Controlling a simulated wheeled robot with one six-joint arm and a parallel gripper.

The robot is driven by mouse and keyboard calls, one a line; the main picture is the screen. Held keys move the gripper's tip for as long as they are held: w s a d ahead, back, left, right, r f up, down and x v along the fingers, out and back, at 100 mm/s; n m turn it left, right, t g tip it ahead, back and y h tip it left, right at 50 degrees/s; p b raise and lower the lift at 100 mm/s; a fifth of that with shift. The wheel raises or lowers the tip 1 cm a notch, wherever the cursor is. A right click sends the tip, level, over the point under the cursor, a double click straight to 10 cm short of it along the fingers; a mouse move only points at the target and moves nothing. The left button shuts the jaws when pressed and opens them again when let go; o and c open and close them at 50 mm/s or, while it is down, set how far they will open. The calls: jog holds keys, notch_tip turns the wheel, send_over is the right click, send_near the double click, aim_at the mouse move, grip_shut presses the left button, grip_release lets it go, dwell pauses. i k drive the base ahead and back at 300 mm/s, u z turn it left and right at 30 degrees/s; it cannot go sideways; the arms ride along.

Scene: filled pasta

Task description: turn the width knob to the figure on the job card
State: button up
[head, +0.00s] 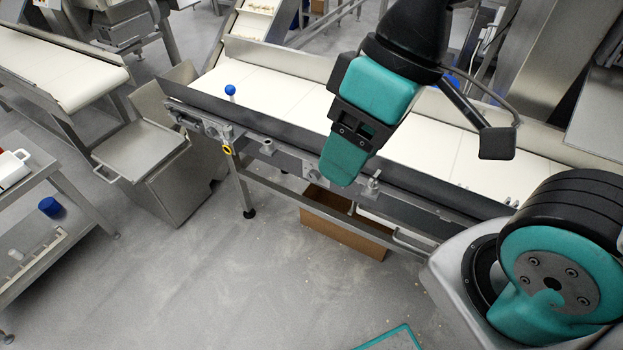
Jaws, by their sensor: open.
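My gripper (345,165) hangs over the front rail of a white-belted conveyor (282,100), pointing down. Its teal finger covers part of the rail, and its jaws are open; I see nothing between them. Small metal fittings sit along the rail, one left of the gripper (268,147) and one just right of it (372,187). I cannot tell which, if either, is the width knob. No job card or figure can be made out.
A metal bin (150,150) stands left of the conveyor. A cardboard box (345,225) lies under it. A side bench (50,215) holds a blue cap (50,206).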

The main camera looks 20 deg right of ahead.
aim_at(313, 177)
jog(key=z, duration=4.7)
jog(key=k, duration=1.95)
jog(key=u, duration=1.35)
jog(key=k, duration=1.05)
jog(key=u, duration=0.5)
